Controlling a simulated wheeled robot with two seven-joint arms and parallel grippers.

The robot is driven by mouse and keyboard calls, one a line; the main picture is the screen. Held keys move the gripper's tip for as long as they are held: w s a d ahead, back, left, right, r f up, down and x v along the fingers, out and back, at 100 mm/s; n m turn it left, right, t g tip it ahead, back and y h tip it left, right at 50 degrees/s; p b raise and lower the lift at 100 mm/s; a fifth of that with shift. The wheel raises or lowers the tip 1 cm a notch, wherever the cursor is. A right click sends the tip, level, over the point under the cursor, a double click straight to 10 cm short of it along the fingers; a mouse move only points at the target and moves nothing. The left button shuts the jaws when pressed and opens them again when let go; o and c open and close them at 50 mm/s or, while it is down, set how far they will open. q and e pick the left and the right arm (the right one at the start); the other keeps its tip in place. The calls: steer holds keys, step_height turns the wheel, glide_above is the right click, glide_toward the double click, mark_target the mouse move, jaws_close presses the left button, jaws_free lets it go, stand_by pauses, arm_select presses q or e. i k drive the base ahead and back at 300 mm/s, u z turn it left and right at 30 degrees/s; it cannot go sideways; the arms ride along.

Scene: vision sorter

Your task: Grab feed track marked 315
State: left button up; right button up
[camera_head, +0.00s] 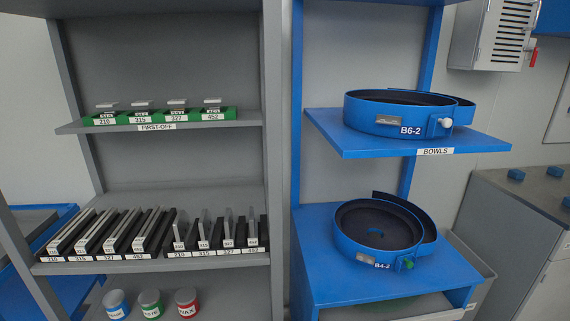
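Long grey bars in black holders stand in a row on the left half of the grey unit's middle shelf. The shelf labels under them read 210, 315, 327 and 452. The second bar from the left, above the 315 label, looks like the feed track marked 315 (98,229); its own end tag is too small to read surely. To its right, shorter upright plates in black holders carry the same numbers, with a 315 plate (203,232) second from the left. Neither of my grippers is in view.
Above is a FIRST-OFF shelf (85,128) with green trays, also numbered. Blue, green and red cans (186,302) stand below. Right, a blue rack holds bowls B6-2 (400,112) and B4-2 (378,232). A grey post (272,160) separates the units. A grey cabinet (510,240) stands far right.

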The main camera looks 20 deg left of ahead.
mark_target(90, 240)
steer(key=u, duration=0.7)
steer(key=i, duration=0.7)
steer(key=u, duration=0.7)
